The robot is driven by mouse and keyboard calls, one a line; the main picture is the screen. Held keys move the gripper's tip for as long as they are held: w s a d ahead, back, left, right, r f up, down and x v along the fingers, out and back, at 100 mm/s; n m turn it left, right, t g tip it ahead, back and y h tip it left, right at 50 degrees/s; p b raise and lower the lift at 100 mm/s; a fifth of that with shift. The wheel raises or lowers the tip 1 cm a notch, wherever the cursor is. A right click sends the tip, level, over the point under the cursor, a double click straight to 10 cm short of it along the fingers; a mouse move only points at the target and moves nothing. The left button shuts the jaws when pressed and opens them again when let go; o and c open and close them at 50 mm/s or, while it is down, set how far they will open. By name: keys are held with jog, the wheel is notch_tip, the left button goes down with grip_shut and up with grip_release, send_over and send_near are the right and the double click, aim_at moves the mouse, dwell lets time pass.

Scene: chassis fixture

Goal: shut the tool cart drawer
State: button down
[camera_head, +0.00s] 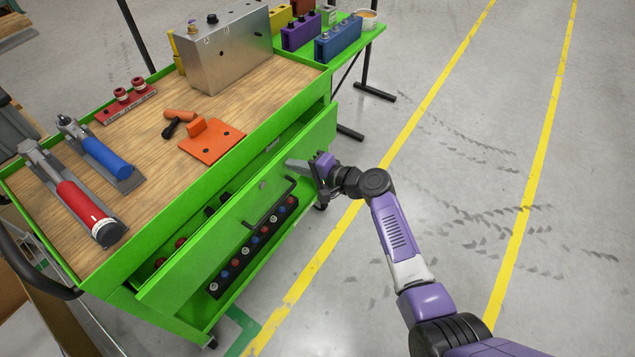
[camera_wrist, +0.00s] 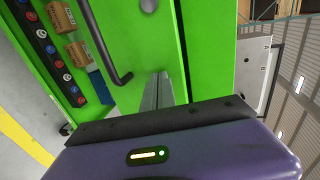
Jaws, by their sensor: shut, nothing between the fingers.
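The tool cart (camera_head: 215,120) is green with a wooden top, on the left of the head view. Its drawer (camera_head: 237,205) is pulled part way out, with a gap behind the front panel where some items show inside. A black bar handle (camera_head: 271,207) is on the drawer front; it also shows in the wrist view (camera_wrist: 98,45). My gripper (camera_head: 292,164) is at the drawer front, to the right of the handle and apart from it. In the wrist view the fingers (camera_wrist: 158,88) are together and point at the green panel; I cannot tell whether they touch it.
On the cart top are a metal box (camera_head: 225,48), an orange plate (camera_head: 212,141), a red tool (camera_head: 78,205) and a blue tool (camera_head: 104,155). A lower shelf holds a black rack (camera_head: 250,250) of coloured knobs. The floor (camera_head: 470,150) right of the cart is clear.

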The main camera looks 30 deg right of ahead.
aim_at(285, 159)
jog(key=w+a, duration=0.1)
jog(key=w, duration=0.1)
jog(key=w+a+b, duration=0.1)
jog(key=shift+w+a+b, duration=0.1)
jog(key=shift+w+b, duration=0.2)
jog(key=shift+w, duration=0.05)
jog(key=shift+w+a+r, duration=0.15)
jog(key=shift+w, duration=0.05)
jog(key=shift+a+r, duration=0.1)
